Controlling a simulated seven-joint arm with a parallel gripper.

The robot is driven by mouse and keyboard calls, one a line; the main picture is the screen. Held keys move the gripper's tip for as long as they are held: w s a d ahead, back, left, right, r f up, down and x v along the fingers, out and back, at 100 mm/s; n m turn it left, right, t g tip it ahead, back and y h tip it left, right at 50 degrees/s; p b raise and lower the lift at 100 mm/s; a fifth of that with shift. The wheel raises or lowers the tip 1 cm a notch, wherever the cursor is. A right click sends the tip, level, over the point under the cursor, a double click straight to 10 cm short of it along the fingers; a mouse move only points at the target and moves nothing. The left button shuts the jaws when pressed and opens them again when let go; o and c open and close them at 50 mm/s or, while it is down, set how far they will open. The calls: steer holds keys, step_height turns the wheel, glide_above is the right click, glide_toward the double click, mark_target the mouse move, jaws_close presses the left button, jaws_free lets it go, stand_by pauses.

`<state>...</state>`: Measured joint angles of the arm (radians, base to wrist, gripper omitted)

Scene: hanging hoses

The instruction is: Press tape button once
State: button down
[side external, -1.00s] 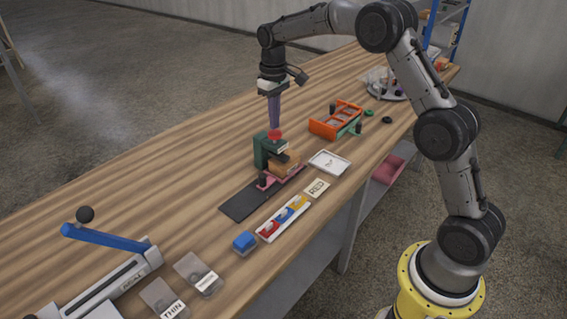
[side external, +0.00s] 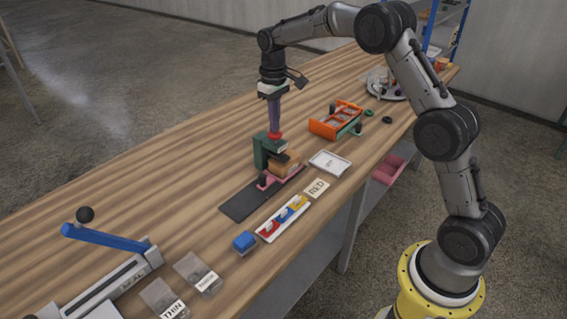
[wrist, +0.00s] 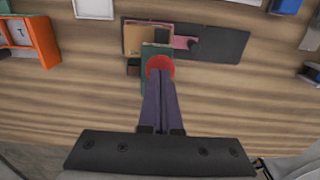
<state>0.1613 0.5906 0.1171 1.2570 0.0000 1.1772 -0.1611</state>
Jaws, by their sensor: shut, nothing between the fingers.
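The tape button is a red round cap (side external: 275,135) on top of a dark green stand (side external: 262,152). My gripper (side external: 274,130) points straight down over the cap with its purple fingers shut and empty. The fingertips are at the cap, but I cannot tell whether they touch or press it. In the wrist view the red button (wrist: 160,65) shows around the fingertips, which cover its middle. A tan-orange block (side external: 285,165) sits beside the stand on a pink piece (side external: 268,182), at the end of a black mat (side external: 245,203).
A white tray (side external: 330,162) and an orange-green frame (side external: 335,120) stand to the right. A blue-levered device (side external: 105,238) is at the lower left.

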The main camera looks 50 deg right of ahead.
steer(key=shift+f, duration=1.35)
steer(key=shift+r, duration=4.15)
